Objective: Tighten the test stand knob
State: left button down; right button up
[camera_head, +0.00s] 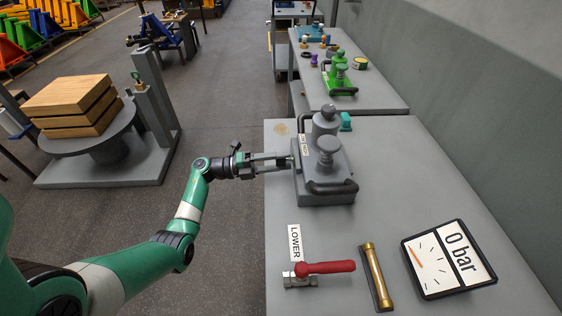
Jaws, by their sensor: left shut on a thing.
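The grey test stand (325,188) stands on the grey workbench, with a cylinder and a round cap on top and dark handles at its front and back. My left gripper (284,162) reaches in from the left at the stand's left side. Its fingers are shut on a small part there, which appears to be the test stand knob; the fingers mostly hide it. My right gripper is not in view.
On the workbench (420,190) lie a red-handled valve (326,268), a "LOWER" label (294,243), a brass tube (376,276) and a gauge reading "0 bar" (448,259). A small teal object (346,121) sits behind the stand. A wall runs along the right.

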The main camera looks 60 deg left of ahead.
pick_arm(q)
jog(key=shift+c, duration=1.4)
grip_release()
jog(key=shift+s, duration=0.1)
jog(key=p+v, duration=0.1)
jog(key=v, duration=1)
jog(key=shift+s, duration=0.3)
jog(key=shift+a, duration=0.1)
